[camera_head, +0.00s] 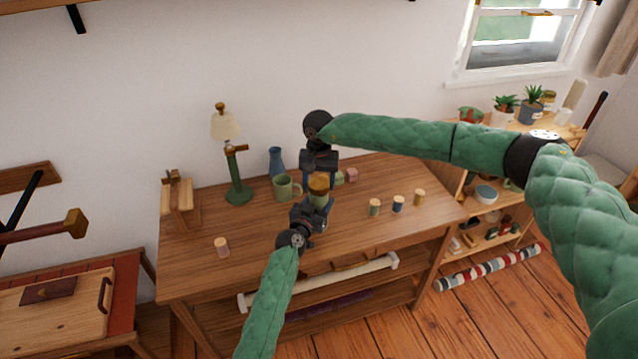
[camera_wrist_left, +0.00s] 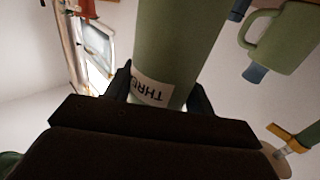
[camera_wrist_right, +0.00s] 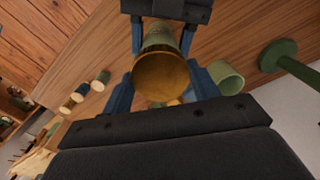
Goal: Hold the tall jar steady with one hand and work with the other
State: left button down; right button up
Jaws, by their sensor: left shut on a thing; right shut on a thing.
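The tall jar (camera_head: 319,199) is green with a brown lid (camera_wrist_right: 160,75) and stands upright over the table (camera_head: 345,240). My left gripper (camera_head: 312,206) is shut on the jar's body from the front. In the left wrist view the green jar (camera_wrist_left: 180,50) is between its fingers, with a white label partly reading "THRE". My right gripper (camera_head: 319,172) comes from above and is shut at the jar's top. In the right wrist view its blue fingers are on both sides of the lid. The jar's base is hidden by my left gripper.
The table's front is mostly clear.

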aim_at(319, 183)
dwell(0.3)
jog(key=shift+r, duration=2)
pick_arm(q)
jog(key=shift+c, duration=2.3)
grip_release()
